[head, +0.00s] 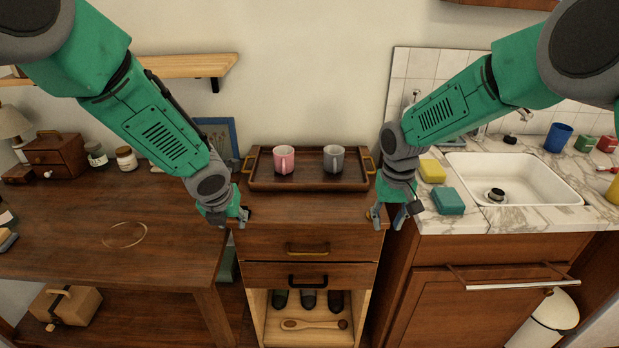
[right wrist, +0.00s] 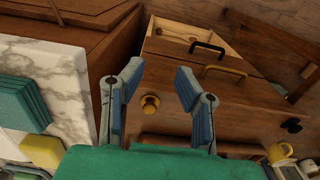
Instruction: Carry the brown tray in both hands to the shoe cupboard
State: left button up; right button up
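The brown tray (head: 310,187) lies flat on top of a brown drawer cabinet (head: 270,240) and has brass handles (head: 250,160) at its left and right ends. A pink mug (head: 284,160) and a grey mug (head: 333,160) stand upright on it. My left gripper (head: 230,217) appears open and empty, in front and left of the tray, apart from its handle. My right gripper (head: 390,217) is open and empty, in front and right of the tray. In the right wrist view its fingers (right wrist: 158,72) are spread with a brass knob visible beyond. I cannot tell which furniture is the shoe cupboard.
The cabinet has two drawers and a lower open compartment with dark objects and a wooden spoon (head: 312,324). A wooden table (head: 100,235) stands left. A marble counter with a sink (head: 515,180), yellow sponge (head: 432,171) and teal block (head: 447,201) stands right. A shelf (head: 190,66) is above left.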

pick_arm(q)
jog(key=shift+w+f, duration=0.1)
jog(key=shift+w, duration=0.1)
pick_arm(e)
notch_tip(320, 180, up, 12)
jog(key=w, duration=0.1)
jog(key=shift+w+f, duration=0.2)
jog(key=shift+a, duration=0.1)
